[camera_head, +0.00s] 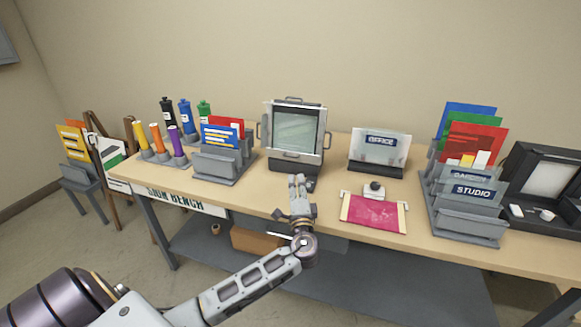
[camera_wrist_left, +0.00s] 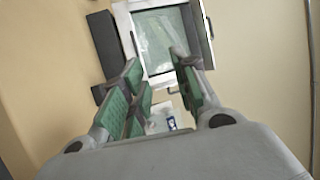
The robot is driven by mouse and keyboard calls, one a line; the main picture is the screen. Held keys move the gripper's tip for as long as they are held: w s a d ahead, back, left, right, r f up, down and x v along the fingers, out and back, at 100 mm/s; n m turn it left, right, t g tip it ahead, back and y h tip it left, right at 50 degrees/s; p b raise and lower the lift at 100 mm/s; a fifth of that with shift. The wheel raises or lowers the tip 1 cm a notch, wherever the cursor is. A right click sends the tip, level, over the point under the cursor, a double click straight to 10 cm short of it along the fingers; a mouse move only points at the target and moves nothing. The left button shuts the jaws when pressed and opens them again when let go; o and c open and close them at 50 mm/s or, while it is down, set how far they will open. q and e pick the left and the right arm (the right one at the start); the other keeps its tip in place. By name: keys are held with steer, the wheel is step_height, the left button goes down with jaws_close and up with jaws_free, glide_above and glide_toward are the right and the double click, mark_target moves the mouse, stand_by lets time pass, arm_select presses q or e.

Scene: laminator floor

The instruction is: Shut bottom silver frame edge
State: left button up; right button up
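The silver frame (camera_head: 321,117) stands upright at the back of the bench in a dark base (camera_head: 290,165), around a pale green sheet (camera_head: 296,129). Its bottom edge (camera_head: 296,157) carries a small handle; I cannot tell how far this edge stands open. In the left wrist view the frame (camera_wrist_left: 152,4) appears turned, with its dark base (camera_wrist_left: 104,45) at the left. My left gripper (camera_head: 298,179) is in front of and just below the bottom edge, apart from it. In the wrist view its fingers (camera_wrist_left: 157,68) are spread with nothing between them. My right gripper does not show.
A grey card rack (camera_head: 216,169) stands left of the frame, and an OFFICE sign (camera_head: 380,150) stands right. A pink sheet (camera_head: 374,214) lies near the front edge. A larger rack (camera_head: 465,226) and an open black case (camera_head: 543,176) are farther right. Bare bench lies left of the pink sheet.

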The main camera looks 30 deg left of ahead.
arm_select(q)
steer(key=v, duration=0.7)
steer(key=shift+s+d, duration=0.15)
stand_by(0.5)
